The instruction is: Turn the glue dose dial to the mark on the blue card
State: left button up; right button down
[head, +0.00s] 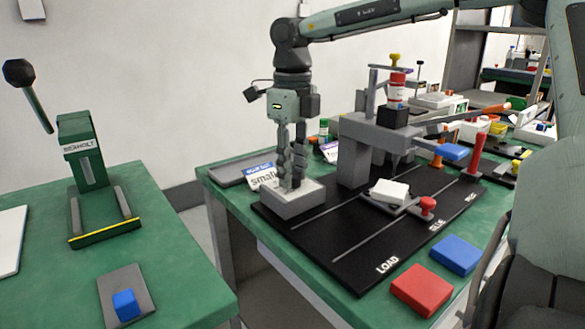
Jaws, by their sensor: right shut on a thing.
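My right gripper (291,184) points straight down over a light grey box (291,205) at the left end of the black board. Its fingers are shut on the glue dose dial on top of the box. The fingers hide the dial and its marks, so I cannot tell where it points. The blue card (260,170), a white card with a blue top band and a word that seems to start "small", stands just behind and left of the box, partly hidden by the gripper. My left gripper is not in view.
The black board (350,260) carries lanes, one marked LOAD. A grey press (357,150) with a red-and-white bottle (397,88) stands right of the gripper. A white block (389,191), red pad (421,290) and blue pad (455,255) lie nearer. A green lever press (88,180) stands on the left table.

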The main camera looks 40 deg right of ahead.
aim_at(293, 175)
jog(key=shift+n, duration=0.6)
jog(key=c, duration=1.2)
grip_release()
notch_tip(293, 175, up, 12)
jog(key=shift+r, duration=0.1)
